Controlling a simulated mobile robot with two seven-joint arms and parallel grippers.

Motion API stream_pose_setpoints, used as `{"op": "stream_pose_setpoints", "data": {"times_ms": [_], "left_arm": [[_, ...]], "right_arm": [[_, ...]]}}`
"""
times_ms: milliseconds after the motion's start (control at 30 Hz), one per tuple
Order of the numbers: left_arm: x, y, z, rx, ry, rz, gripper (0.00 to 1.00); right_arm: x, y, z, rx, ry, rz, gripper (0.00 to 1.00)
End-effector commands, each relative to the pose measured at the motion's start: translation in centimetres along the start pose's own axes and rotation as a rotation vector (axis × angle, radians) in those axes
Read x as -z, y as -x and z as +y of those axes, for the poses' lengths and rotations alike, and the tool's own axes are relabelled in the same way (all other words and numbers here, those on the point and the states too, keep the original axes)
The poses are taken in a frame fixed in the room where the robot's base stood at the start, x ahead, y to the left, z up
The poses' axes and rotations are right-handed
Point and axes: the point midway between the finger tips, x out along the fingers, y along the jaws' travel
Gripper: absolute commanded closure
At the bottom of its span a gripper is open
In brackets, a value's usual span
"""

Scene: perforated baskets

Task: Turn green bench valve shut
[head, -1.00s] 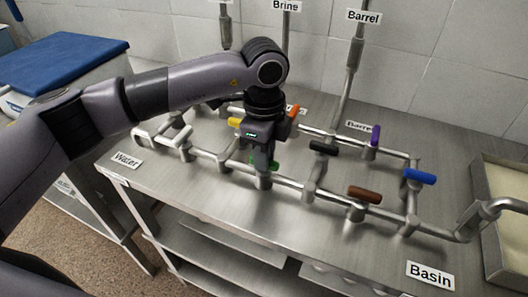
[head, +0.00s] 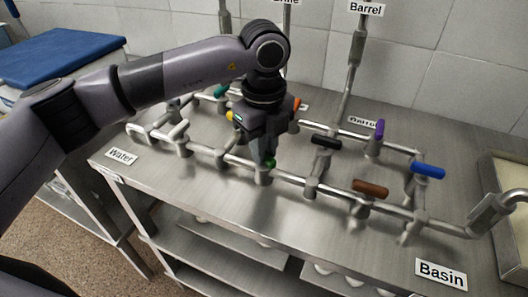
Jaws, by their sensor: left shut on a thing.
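The green valve handle (head: 270,162) sits on the front pipe run of the bench, mostly hidden by my gripper. Only a small green end shows at the fingertips. My left gripper (head: 266,152) points down from above and is shut on this handle. The handle's exact angle to the pipe is hard to tell because the fingers cover it. My right gripper is not in view.
Close around are yellow (head: 230,116), orange (head: 297,104), black (head: 326,142), white (head: 179,131) and teal (head: 221,90) handles. Brown (head: 370,189), purple (head: 379,130) and blue (head: 428,170) handles stand to the right. A basin (head: 511,250) is at the right edge.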

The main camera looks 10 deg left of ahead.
Motion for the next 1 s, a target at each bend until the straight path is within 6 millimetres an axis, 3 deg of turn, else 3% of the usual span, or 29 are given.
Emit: {"op": "stream_pose_setpoints", "data": {"times_ms": [500, 1000], "left_arm": [[-0.1, 0.0, -0.1, 0.004, -0.489, -0.002, 1.0], [-0.1, 0.1, -0.1, 0.004, -0.911, -0.003, 1.0]], "right_arm": [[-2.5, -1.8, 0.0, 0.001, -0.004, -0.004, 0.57], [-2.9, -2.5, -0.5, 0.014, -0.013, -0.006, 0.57]]}}
